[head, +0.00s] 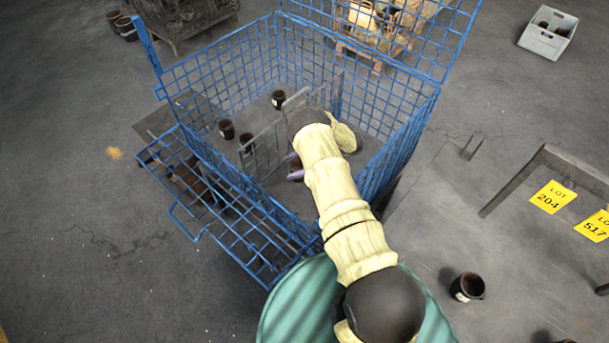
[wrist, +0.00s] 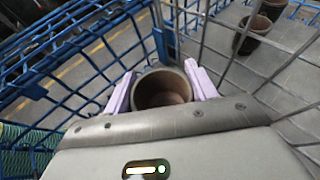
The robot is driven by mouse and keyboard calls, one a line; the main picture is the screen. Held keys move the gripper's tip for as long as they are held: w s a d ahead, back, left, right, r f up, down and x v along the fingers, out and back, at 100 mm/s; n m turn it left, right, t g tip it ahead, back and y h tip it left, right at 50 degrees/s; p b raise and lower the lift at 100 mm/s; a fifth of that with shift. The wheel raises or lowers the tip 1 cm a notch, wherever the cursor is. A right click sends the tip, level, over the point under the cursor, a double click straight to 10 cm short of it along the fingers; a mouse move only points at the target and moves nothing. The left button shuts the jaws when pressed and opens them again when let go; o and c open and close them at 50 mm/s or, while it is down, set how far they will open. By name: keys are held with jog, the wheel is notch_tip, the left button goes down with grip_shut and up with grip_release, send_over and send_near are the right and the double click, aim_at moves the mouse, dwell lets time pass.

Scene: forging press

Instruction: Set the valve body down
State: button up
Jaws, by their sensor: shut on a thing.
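My gripper (head: 294,166) reaches down into a blue wire cage (head: 372,178), near a grey wire divider (head: 264,152). In the wrist view, its two lilac fingers (wrist: 161,80) are shut on a dark brown, cup-shaped valve body (wrist: 163,92). The valve body is upright with its open mouth towards the camera. Its base is hidden, so I cannot tell whether it touches the cage floor. In the head view, my arm and fingers hide most of it. Similar cups stand beyond the divider: one (head: 226,129), another (head: 278,99), and one close to the divider (head: 246,142).
The cage's front panel (head: 225,205) is folded outward; its other walls stand high around my arm. A grey crate (head: 547,40) lies at upper right.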

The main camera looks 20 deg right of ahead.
jog(key=shift+f, duration=1.3)
jog(key=shift+f, duration=1.85)
jog(key=shift+f, duration=0.15)
jog(key=o, duration=1.3)
